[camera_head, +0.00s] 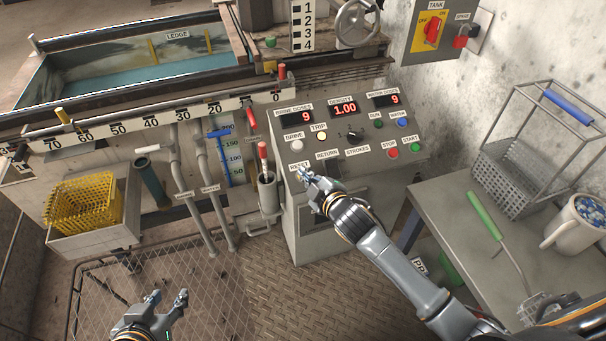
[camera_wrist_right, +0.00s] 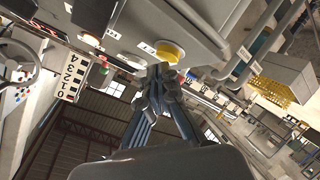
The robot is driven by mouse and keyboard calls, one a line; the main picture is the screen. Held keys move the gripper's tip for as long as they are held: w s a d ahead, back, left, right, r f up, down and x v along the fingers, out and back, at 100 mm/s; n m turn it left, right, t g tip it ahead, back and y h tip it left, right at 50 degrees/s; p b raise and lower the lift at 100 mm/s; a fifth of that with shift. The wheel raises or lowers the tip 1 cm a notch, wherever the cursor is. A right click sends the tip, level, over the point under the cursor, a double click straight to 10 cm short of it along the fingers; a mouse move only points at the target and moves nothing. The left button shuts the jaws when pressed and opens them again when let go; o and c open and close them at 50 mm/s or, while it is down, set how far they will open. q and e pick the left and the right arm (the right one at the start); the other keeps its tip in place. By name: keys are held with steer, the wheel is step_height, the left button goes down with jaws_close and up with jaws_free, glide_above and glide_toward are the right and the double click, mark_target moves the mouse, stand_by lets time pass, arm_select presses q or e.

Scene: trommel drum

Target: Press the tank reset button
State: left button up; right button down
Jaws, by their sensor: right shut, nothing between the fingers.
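The control panel (camera_head: 350,127) has a RESET label (camera_head: 299,166) at its lower left corner. My right gripper (camera_head: 304,175) is shut and empty, its fingertips just below that label; they largely cover the spot under it in the head view. In the right wrist view a round yellow button (camera_wrist_right: 171,50) on the grey panel sits right beside the closed fingertips (camera_wrist_right: 161,72). I cannot tell whether they touch it. My left gripper (camera_head: 167,301) is open and empty, low above the floor grating, far from the panel.
Red displays and several other buttons fill the panel, including red STOP (camera_head: 392,153) and green START (camera_head: 416,147). A red-tipped lever (camera_head: 263,158) stands close left of my right gripper. A TANK switch box (camera_head: 434,30) is on the wall. A grey table (camera_head: 450,220) stands right.

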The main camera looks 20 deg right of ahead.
arm_select(q)
steer(key=shift+w+d+r+t, duration=0.3)
steer(key=shift+w+r+t, duration=0.25)
steer(key=shift+w, duration=0.1)
arm_select(e)
steer(key=shift+w+f, duration=0.25)
steer(key=shift+f, duration=0.1)
stand_by(0.8)
arm_select(q)
steer(key=shift+s, duration=0.1)
arm_select(e)
steer(key=shift+s+r, duration=0.15)
steer(key=shift+r, duration=0.1)
steer(key=shift+s+r+p, duration=0.2)
steer(key=shift+r+p, duration=0.15)
steer(key=shift+p, duration=0.35)
arm_select(q)
steer(key=s+a+f+g, duration=0.1)
steer(key=s+f+g, duration=0.1)
steer(key=s, duration=0.3)
steer(key=s+a+f+g+y, duration=0.1)
steer(key=s+a+f+g, duration=0.1)
steer(key=s+f+g, duration=0.1)
steer(key=shift+s+a+g, duration=0.2)
steer(key=shift+s+g, duration=0.25)
steer(key=shift+s, duration=0.45)
arm_select(e)
steer(key=shift+s+r, duration=0.1)
steer(key=shift+r, duration=0.05)
